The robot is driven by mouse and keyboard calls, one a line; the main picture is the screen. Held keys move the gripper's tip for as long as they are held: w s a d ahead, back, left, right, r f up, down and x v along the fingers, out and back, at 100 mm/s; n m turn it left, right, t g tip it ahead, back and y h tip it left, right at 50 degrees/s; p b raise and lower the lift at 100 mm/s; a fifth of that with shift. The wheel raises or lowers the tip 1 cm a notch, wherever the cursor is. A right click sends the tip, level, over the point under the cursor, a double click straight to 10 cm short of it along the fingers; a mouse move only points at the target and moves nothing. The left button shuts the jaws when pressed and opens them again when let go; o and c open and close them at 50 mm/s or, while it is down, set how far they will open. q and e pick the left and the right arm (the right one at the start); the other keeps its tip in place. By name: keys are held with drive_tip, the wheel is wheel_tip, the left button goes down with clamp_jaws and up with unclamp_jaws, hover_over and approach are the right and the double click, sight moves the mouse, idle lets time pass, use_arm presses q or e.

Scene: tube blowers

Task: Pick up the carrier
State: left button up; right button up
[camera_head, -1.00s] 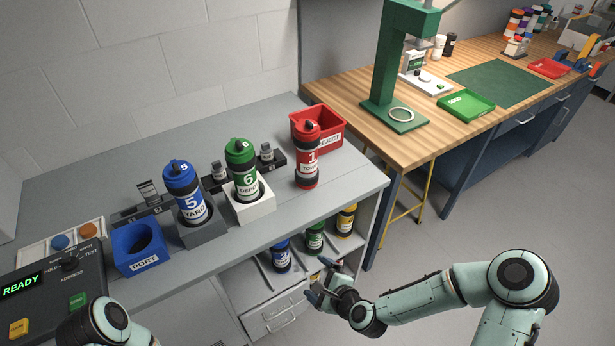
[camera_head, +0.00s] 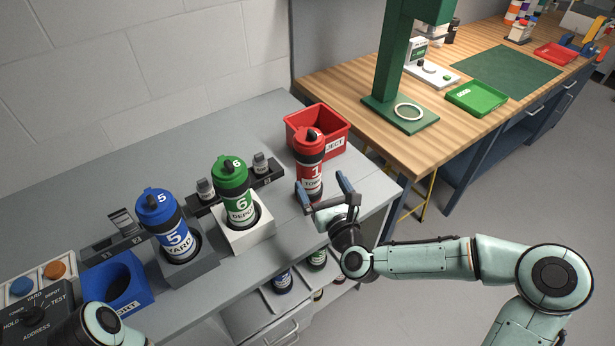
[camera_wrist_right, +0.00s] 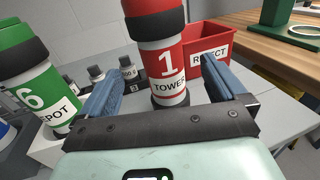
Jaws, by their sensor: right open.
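The red carrier (camera_head: 310,172), marked 1 TOWER, stands upright on the grey bench in front of the red bin. It also shows in the right wrist view (camera_wrist_right: 164,60), beyond the gap between my fingers. My right gripper (camera_head: 325,194) is open and empty, just in front of the carrier, with its fingers pointing toward the carrier's lower body. In the right wrist view the fingers (camera_wrist_right: 165,90) lie to the left and right of the carrier, apart from it. My left arm shows only in part at the lower left; its gripper is out of view.
The green carrier 6 (camera_head: 234,192) stands in a white holder and the blue carrier 5 (camera_head: 167,228) in a grey holder, left of the red one. The red REJECT bin (camera_head: 330,124) is close behind the red carrier. A blue box (camera_head: 118,280) sits at the left.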

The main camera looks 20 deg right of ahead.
sight(313, 167)
drive_tip(key=w, duration=0.4)
drive_tip(key=shift+w+a, duration=0.2)
drive_tip(key=shift+a, duration=0.05)
drive_tip(key=w, duration=0.1)
drive_tip(key=w+p, duration=0.1)
drive_tip(key=w, duration=0.2)
drive_tip(key=shift+w+a+r, duration=0.15)
drive_tip(key=shift+w+r, duration=0.05)
drive_tip(key=shift+r, duration=0.05)
drive_tip(key=shift+w+p, duration=0.3)
drive_tip(key=shift+w, duration=0.15)
use_arm(q)
drive_tip(key=shift+w+r, duration=0.35)
drive_tip(key=shift+r, duration=0.5)
use_arm(e)
drive_tip(key=shift+s, duration=0.1)
